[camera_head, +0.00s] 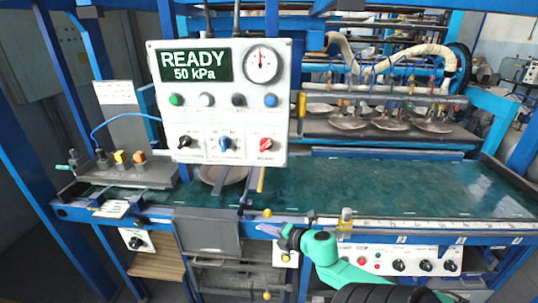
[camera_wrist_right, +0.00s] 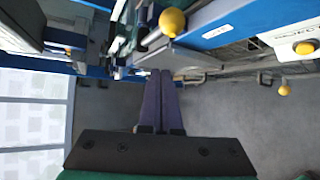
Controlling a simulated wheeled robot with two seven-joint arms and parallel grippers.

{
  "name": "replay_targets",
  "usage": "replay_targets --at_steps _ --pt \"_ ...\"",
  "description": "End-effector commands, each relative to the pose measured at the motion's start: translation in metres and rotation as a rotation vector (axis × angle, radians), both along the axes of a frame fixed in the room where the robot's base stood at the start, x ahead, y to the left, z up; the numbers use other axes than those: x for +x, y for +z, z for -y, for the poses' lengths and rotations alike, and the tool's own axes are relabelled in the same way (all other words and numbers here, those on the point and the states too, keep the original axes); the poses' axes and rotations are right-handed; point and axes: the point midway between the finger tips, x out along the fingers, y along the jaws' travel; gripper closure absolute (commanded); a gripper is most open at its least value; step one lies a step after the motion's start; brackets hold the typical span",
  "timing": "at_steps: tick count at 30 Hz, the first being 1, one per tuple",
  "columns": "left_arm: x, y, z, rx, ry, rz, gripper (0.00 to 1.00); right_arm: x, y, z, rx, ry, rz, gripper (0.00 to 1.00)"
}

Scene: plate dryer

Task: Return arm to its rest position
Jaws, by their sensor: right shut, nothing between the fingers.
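My right arm (camera_head: 338,268), green and black, comes up from the bottom of the head view. My right gripper (camera_head: 262,229) points left in front of the machine's front edge. In the right wrist view the two purple fingers of this gripper (camera_wrist_right: 161,74) lie side by side, shut and empty. I cannot tell from these views whether the fingertips touch the machine. My left gripper and left arm are not in view.
A control panel (camera_head: 218,136) reading READY 50 kPa stands over the green bed (camera_head: 370,185). A lower button panel (camera_head: 400,260) sits behind my arm.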

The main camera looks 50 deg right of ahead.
Motion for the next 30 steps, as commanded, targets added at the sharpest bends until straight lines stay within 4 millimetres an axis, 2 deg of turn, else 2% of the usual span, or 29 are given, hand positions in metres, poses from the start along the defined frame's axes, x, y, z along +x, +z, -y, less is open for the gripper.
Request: replay_targets --at_steps 3,6,24,26,27,29,30 --pt "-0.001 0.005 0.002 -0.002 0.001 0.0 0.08 -0.013 0.015 -0.006 0.0 0.0 -0.002 1.0" --pt "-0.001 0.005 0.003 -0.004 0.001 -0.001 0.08 -0.018 0.02 -0.008 0.0 0.0 -0.002 1.0" --pt "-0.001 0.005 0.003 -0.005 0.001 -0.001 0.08 -0.019 0.02 -0.008 0.001 -0.001 -0.002 1.0" --pt "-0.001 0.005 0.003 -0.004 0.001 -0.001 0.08 -0.021 0.015 -0.005 0.013 -0.016 -0.008 1.0" --pt "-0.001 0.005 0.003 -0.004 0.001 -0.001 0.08 -0.024 0.007 0.0 0.038 -0.043 -0.017 1.0" --pt "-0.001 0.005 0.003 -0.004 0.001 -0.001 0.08 -0.033 -0.018 0.012 0.101 -0.116 -0.046 1.0" --pt "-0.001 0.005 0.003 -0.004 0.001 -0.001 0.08 -0.043 -0.042 0.022 0.165 -0.186 -0.071 1.0"
